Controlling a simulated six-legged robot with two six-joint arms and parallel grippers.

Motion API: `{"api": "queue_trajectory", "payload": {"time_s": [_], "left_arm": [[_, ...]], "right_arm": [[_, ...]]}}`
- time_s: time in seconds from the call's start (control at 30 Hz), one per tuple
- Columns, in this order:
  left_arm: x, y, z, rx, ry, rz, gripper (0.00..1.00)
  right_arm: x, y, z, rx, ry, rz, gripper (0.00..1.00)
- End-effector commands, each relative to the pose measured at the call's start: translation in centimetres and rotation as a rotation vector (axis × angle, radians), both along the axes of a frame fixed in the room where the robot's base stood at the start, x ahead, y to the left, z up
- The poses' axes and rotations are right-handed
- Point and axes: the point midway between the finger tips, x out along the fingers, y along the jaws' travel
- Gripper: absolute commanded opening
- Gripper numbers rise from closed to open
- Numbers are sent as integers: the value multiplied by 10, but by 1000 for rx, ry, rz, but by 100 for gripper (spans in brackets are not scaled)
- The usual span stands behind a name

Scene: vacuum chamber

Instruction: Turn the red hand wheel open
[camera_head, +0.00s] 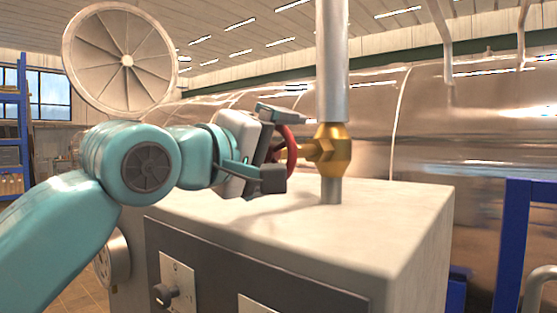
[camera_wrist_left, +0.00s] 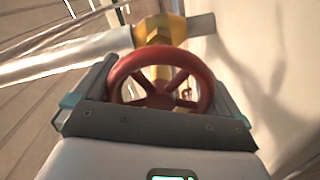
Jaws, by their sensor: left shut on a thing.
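The red hand wheel (camera_head: 290,150) sits on the side of a brass valve (camera_head: 330,150), on a vertical steel pipe above a pale cabinet. In the left wrist view the wheel (camera_wrist_left: 160,85) faces the camera, with its spokes and hub showing and the brass body (camera_wrist_left: 160,30) behind it. My left gripper (camera_head: 276,146) is at the wheel, one finger above and one below in the head view. It is shut on the wheel; in the wrist view its fingers (camera_wrist_left: 160,95) lie at either side of the rim. My right gripper is in neither view.
The pale cabinet top (camera_head: 400,200) lies below the valve and is bare around the pipe (camera_head: 333,60). A large shiny metal tank (camera_head: 460,130) stands behind. A blue frame (camera_head: 515,240) is at the right, and a round spoked disc (camera_head: 120,60) is at the upper left.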

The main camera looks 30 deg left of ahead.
Motion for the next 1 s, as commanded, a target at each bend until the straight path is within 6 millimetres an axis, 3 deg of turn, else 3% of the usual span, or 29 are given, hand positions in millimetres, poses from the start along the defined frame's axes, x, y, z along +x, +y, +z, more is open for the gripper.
{"api": "queue_trajectory", "payload": {"time_s": [0.5,1.0], "left_arm": [[0,0,-2,-466,35,1,68],[0,0,-1,-711,54,0,68]], "right_arm": [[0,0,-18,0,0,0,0],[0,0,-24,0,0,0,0]]}}
